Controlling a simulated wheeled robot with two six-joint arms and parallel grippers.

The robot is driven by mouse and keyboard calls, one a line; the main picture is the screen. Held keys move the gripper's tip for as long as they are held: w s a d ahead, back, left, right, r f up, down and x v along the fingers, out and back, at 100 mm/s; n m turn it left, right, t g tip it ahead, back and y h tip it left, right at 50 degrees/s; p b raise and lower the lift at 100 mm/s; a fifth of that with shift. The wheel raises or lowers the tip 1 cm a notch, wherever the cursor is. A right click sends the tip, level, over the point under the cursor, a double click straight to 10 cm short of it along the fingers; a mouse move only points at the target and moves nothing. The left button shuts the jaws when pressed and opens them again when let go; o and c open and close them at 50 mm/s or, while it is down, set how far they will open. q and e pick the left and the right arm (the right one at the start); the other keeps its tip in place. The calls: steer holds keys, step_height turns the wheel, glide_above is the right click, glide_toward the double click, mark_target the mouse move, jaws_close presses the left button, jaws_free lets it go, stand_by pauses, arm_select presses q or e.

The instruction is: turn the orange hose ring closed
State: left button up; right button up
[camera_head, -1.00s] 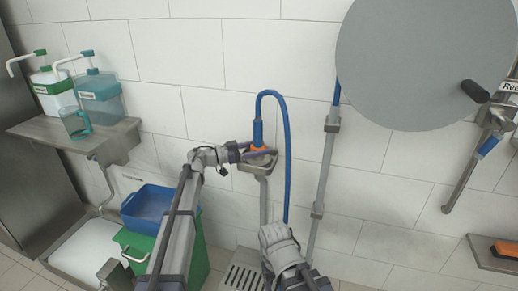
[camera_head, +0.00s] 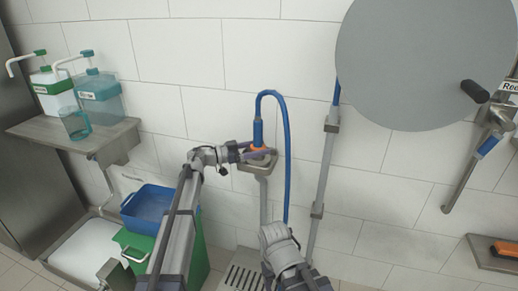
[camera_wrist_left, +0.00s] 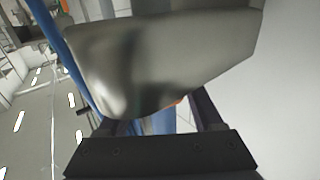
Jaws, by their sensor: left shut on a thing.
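The orange hose ring (camera_head: 259,151) sits at the foot of the blue hose nozzle (camera_head: 258,131), on a small grey wall bracket (camera_head: 257,167). My left gripper (camera_head: 262,153) is at the ring and shut on it, coming in from the left. In the left wrist view the metal bracket (camera_wrist_left: 165,60) fills the upper middle and hides most of the ring. Only a thin orange-red edge (camera_wrist_left: 179,101) shows between the dark fingers. My right arm's end (camera_head: 279,240) is low in the middle of the head view; its fingertips cannot be made out.
The blue hose (camera_head: 287,150) loops up and down right of the bracket. A grey pipe (camera_head: 324,165) and a large grey reel disc (camera_head: 428,60) are to the right. A shelf (camera_head: 40,130) with dispensers and a blue bin (camera_head: 150,203) are at left.

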arm_select(q)
steer(key=o, duration=1.4)
steer(key=shift+c, duration=0.2)
steer(key=shift+a, duration=0.1)
steer(key=shift+v, duration=3.85)
